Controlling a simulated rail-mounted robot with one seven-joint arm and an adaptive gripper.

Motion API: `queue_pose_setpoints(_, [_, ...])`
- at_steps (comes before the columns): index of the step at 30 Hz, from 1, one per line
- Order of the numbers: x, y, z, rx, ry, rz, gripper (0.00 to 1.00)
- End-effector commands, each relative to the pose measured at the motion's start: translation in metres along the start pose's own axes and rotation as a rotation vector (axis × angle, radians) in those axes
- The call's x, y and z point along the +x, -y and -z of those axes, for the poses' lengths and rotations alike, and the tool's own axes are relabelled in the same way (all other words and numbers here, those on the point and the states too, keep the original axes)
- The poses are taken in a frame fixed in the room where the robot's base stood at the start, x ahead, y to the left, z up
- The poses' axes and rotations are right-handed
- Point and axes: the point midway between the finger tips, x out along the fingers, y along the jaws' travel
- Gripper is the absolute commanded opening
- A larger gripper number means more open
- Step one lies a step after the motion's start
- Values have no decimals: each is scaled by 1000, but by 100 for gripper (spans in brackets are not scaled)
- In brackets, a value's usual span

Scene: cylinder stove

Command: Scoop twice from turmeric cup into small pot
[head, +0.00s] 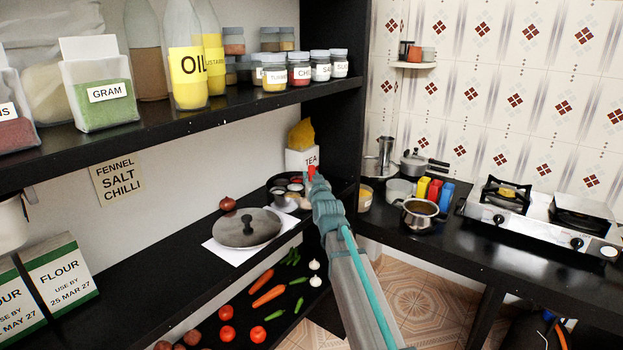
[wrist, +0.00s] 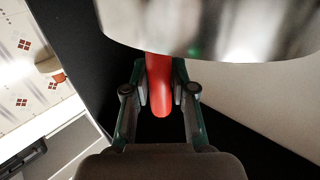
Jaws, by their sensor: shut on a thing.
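My gripper (wrist: 159,95) is shut on a red handle (wrist: 160,88) in the wrist view. A large shiny metal surface (wrist: 215,30) fills the top there; I cannot tell if it belongs to the held thing. In the head view the red piece (head: 311,171) shows at my arm's tip, beside a round dark-rimmed spice tin (head: 271,183) with small cups (head: 294,187). My arm partly hides the tin, and I cannot tell which cup holds turmeric. A small steel pot (head: 418,214) with brown contents stands on the right counter.
A round grey lid (head: 246,228) lies left of the tin on white paper. The upper shelf (head: 200,125) with jars overhangs the left counter. A white TEA box (head: 301,160) stands behind the tin. A stove (head: 545,215) is at right. Bottles (head: 434,190) stand near the pot.

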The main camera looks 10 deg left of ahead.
Motion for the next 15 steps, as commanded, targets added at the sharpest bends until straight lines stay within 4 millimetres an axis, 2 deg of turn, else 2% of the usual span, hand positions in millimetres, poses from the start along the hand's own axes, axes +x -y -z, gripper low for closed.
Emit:
queue_pose_setpoints(8, [0, 0, 4, 0, -1, 0, 0])
queue_pose_setpoints(15, [0, 0, 21, 0, -1, 0, 0])
